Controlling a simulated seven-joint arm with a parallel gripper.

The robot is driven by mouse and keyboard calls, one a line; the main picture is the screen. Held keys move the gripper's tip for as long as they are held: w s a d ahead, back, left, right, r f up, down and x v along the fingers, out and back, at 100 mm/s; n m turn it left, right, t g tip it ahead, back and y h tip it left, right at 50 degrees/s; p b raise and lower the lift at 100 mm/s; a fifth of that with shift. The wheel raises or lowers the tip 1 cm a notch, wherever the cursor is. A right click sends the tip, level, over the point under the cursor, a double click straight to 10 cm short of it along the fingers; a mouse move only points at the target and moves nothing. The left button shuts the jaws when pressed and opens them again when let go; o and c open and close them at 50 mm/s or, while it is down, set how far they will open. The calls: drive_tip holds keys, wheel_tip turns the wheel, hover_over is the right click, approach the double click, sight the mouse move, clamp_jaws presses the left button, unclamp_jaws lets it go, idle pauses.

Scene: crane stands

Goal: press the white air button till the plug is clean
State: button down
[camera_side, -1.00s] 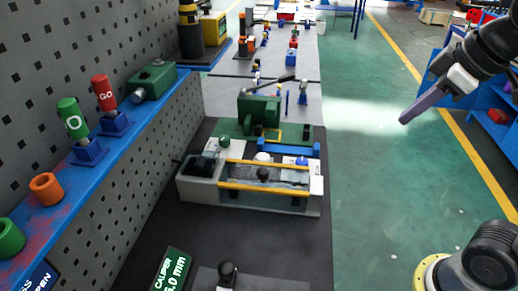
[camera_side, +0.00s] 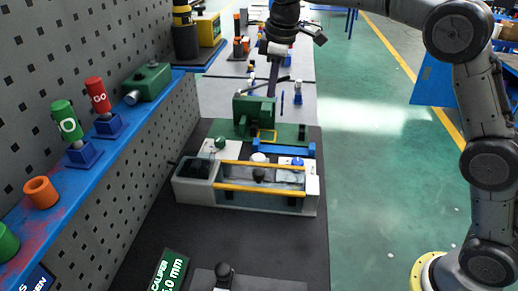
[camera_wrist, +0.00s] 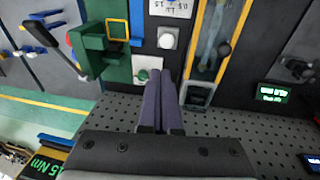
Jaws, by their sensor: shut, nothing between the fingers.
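The white button (camera_side: 258,157) is a round white cap at the back edge of the grey tray (camera_side: 195,194) with yellow rails. It also shows in the wrist view (camera_wrist: 168,40), just beyond my fingertips. My gripper (camera_side: 272,94) is shut and empty, its purple fingers pointing down above the green block behind the tray. In the wrist view my gripper (camera_wrist: 165,73) has both fingers together, apart from the button. A black knob (camera_side: 260,174) sits between the rails; I cannot tell if it is the plug, or whether any plug is clean.
A green knob (camera_side: 220,142) stands on a white plate left of the white button. A green block (camera_side: 250,110) stands behind, and a blue cap (camera_side: 298,162) lies right. A blue shelf (camera_side: 95,150) with gauges runs along the left.

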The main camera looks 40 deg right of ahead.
drive_tip(key=g, duration=0.1)
hover_over(258, 157)
drive_tip(key=s, duration=0.2)
wheel_tip(258, 157, down, 6)
drive_tip(key=shift+w+a+f, duration=0.1)
drive_tip(key=shift+w+f, duration=0.1)
drive_tip(key=shift+f, duration=0.1)
drive_tip(key=f, duration=0.4)
drive_tip(key=w+f, duration=0.1)
drive_tip(key=f, duration=0.9)
drive_tip(key=shift+w, duration=0.15)
